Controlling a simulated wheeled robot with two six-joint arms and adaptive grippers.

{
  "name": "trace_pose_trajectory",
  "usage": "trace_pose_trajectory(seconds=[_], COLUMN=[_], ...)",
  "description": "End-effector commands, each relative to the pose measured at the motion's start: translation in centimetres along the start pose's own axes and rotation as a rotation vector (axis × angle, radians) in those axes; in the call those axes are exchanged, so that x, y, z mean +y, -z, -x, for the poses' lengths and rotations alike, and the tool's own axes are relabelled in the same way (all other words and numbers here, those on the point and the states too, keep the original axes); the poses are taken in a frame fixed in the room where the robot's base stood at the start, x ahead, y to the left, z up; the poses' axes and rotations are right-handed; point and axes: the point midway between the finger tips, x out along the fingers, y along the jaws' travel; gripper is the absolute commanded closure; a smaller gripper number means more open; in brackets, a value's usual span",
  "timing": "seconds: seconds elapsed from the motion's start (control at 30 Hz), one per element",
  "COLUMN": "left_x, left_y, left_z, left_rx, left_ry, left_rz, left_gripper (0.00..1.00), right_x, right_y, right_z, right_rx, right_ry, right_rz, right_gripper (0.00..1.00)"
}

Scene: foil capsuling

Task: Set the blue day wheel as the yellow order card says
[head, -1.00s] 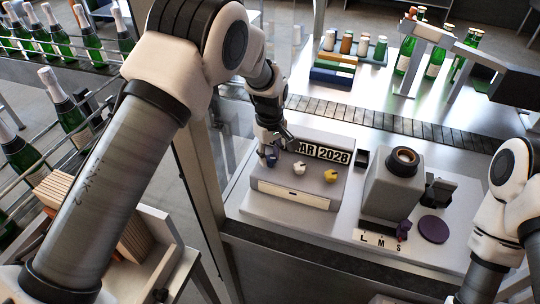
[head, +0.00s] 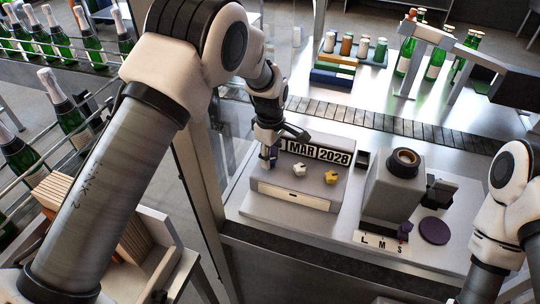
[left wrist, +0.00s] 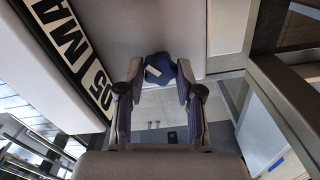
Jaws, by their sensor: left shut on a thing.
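The blue day wheel (left wrist: 160,68) sits between the fingers of my left gripper (left wrist: 159,80) in the left wrist view, with a white mark on its face. In the head view my left gripper (head: 272,153) is shut on it from above, at the left of the grey date box (head: 315,187). The date display (head: 318,152) reads MAR 2028, with its day end partly hidden by the gripper; the left wrist view shows 05 (left wrist: 99,89) beside MA. I cannot make out a yellow order card. My right gripper is out of view.
A white wheel (head: 299,169) and a yellow wheel (head: 332,177) stand close to the right of the blue one. A grey machine (head: 393,190) with an L M S scale (head: 381,243) stands further right. The conveyor (head: 400,126) runs behind.

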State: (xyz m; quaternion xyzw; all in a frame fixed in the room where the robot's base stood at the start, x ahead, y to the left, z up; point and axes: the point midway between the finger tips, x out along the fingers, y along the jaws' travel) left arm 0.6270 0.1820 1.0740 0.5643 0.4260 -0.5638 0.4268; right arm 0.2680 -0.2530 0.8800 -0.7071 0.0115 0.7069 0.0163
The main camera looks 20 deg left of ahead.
Motion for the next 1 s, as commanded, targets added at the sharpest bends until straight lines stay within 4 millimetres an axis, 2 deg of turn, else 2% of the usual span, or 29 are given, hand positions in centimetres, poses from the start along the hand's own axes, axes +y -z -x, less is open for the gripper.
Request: trace_pose_trajectory(seconds=[0.13, 0.17, 0.2, 0.23, 0.53, 0.63, 0.77, 1.0], left_x=[-0.2, -0.2, -0.2, -0.2, -0.1, 0.0, 0.0, 0.0], left_y=[-0.1, -0.1, -0.1, -0.1, 0.0, 0.0, 0.0, -0.1], left_z=[-0.3, -0.3, -0.3, -0.3, 0.0, 0.9, 3.5, 9.5], left_rx=[-0.002, -0.002, -0.002, -0.002, -0.001, 0.000, 0.000, 0.000], left_ry=[0.008, 0.008, 0.008, 0.008, 0.002, 0.000, -0.001, 0.002], left_rz=[0.000, 0.000, -0.001, -0.001, -0.001, -0.002, -0.002, -0.002], left_gripper=[0.99, 0.57, 0.43, 0.39, 0.39, 0.39, 0.39, 0.39], right_x=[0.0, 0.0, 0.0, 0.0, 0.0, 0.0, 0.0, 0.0], right_y=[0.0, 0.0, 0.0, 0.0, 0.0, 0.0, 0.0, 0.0], right_z=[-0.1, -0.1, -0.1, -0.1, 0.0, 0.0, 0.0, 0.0], right_rx=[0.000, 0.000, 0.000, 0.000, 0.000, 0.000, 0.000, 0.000], right_ry=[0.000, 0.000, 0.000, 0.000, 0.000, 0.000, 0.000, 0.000], right_rz=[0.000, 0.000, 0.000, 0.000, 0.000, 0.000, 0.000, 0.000], right_gripper=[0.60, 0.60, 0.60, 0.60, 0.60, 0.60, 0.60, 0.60])
